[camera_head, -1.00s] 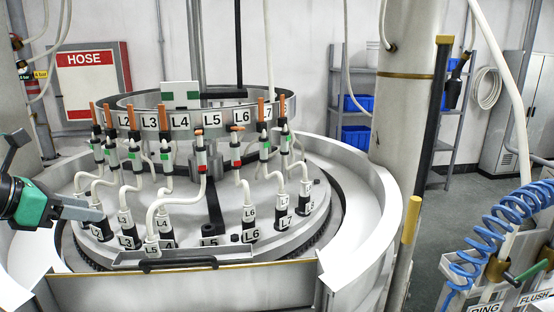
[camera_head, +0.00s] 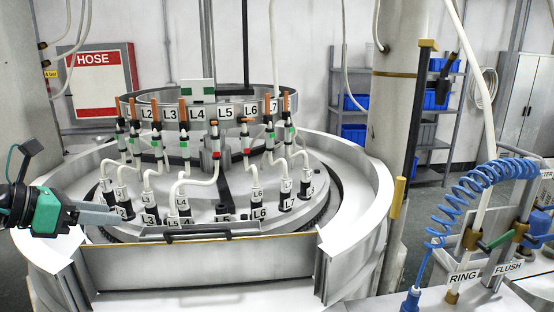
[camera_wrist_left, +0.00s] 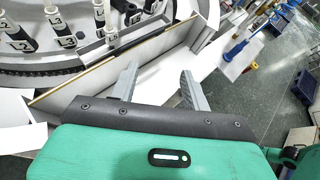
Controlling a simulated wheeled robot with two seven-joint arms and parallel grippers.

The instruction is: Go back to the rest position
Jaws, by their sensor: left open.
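My left gripper (camera_head: 100,214) comes in from the left in the head view, beside the white rim of the lapping machine. It is open and empty. In the left wrist view its two grey fingers (camera_wrist_left: 160,86) stand apart with nothing between them, over the machine's front edge. The lapping machine has a ring (camera_head: 205,106) with labels such as L4 and L5, and white hoses running down to labelled black sockets on a grey plate (camera_head: 238,200). My right gripper is in neither view.
A grey column (camera_head: 394,130) stands right of the machine. A blue coiled hose (camera_head: 470,200) hangs at a station with RING and FLUSH labels at the right. A shelf (camera_head: 346,108) with blue bins and a HOSE box (camera_head: 92,84) stand behind. A front panel (camera_head: 200,272) closes the machine.

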